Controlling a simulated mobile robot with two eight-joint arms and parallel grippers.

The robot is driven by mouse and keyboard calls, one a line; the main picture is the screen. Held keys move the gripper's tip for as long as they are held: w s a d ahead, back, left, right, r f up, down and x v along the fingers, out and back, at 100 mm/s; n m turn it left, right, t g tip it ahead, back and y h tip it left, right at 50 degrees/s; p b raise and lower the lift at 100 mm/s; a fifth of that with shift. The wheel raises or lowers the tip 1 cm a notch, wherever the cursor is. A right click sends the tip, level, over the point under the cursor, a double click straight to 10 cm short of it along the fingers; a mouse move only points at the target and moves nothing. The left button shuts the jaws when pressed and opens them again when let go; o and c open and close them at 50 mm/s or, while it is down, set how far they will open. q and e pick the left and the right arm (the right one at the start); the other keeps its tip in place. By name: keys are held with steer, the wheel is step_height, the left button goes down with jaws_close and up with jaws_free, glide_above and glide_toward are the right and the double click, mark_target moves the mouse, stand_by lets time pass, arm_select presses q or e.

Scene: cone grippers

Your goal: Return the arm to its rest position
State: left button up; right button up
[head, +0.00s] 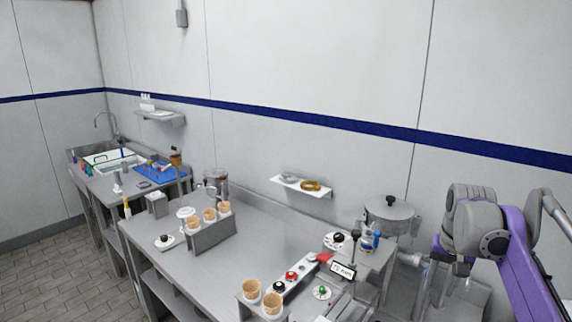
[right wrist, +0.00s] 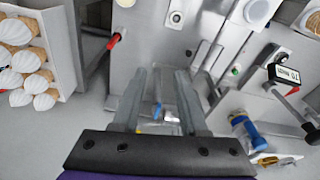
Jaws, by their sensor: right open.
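My right arm (head: 505,250), purple and grey, comes in at the right edge of the head view. Its elbow is bent and its lower part hangs down beside the right end of the steel counter (head: 262,222). In the right wrist view the two grey fingers of my right gripper (right wrist: 165,75) stand apart. I see nothing clamped between them; a blue and clear item (right wrist: 159,108) shows in the gap, and its distance is hard to tell. My left gripper is in neither view.
Waffle cones stand in a steel holder (head: 212,237) and in a rack (head: 272,303) at the counter's front. A lidded pot (head: 390,210), a small sign (head: 342,270) and a blue bottle (right wrist: 245,130) are near my right arm. Cones with white tops (right wrist: 32,62) lie in a box.

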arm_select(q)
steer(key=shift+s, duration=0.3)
arm_select(e)
steer(key=s+a+f+n+t, duration=0.4)
steer(key=s+a+f+n, duration=0.2)
steer(key=s+a+f, duration=1.1)
steer(key=s+f, duration=0.1)
steer(key=s, duration=0.2)
steer(key=shift+s+f+t+y, duration=0.2)
steer(key=shift+s+t+y, duration=0.1)
steer(key=shift+t, duration=0.1)
